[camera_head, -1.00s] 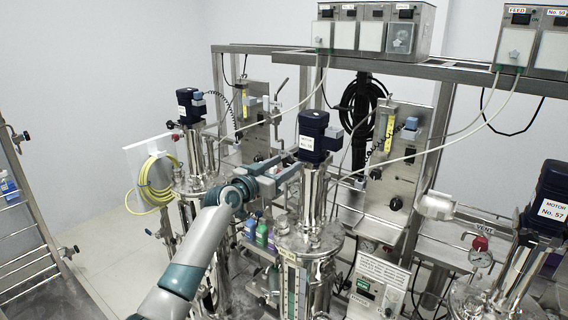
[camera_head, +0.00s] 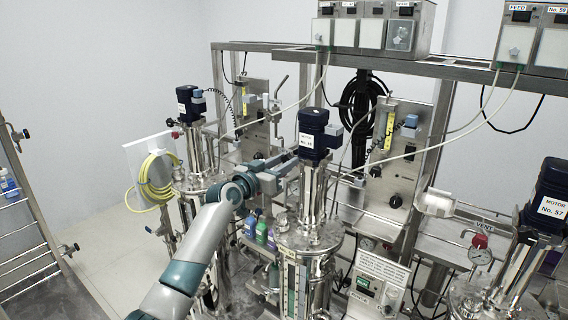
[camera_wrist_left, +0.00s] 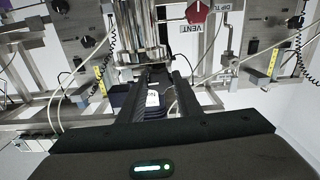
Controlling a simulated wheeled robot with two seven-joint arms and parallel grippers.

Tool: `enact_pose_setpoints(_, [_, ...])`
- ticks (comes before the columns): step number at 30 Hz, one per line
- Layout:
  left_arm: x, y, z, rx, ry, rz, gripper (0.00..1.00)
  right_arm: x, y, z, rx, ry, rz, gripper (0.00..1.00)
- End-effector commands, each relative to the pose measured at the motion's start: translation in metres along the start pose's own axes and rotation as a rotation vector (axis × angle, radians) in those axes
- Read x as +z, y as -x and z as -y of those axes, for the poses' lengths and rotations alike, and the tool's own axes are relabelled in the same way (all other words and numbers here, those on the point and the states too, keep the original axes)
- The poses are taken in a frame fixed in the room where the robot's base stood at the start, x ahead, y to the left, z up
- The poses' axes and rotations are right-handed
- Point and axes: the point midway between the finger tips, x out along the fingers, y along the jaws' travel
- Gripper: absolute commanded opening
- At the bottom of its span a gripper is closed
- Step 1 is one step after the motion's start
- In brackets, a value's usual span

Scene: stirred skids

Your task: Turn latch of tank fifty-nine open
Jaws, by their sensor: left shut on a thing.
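My left gripper (camera_head: 288,162) reaches in from the left to the upper part of the middle tank (camera_head: 308,240), beside the steel column (camera_head: 313,190) under its blue motor (camera_head: 313,130). In the left wrist view, the two dark fingers of my left gripper (camera_wrist_left: 155,74) are shut on a small part close to a steel column (camera_wrist_left: 140,30). I take this part for the latch; the fingers and column hide most of it, so its angle cannot be told. The middle motor's label is too small to read surely. My right gripper is not in view.
A left tank with a motor (camera_head: 190,103) and a yellow hose (camera_head: 156,175) stands behind my arm. A tank with the motor marked No. 57 (camera_head: 548,195) is at the right. Steel frames and thin tubes crowd the back. Bare floor shows at the left.

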Motion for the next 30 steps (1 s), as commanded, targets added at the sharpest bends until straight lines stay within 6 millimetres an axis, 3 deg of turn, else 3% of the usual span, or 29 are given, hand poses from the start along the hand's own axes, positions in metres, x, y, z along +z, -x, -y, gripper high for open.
enact_pose_setpoints(11, [0.001,0.000,0.000,0.000,0.225,0.000,0.09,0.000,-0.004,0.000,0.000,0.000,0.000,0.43])
enact_pose_setpoints(30, [0.000,0.000,0.001,0.000,0.828,0.001,0.09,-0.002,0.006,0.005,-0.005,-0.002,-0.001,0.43])
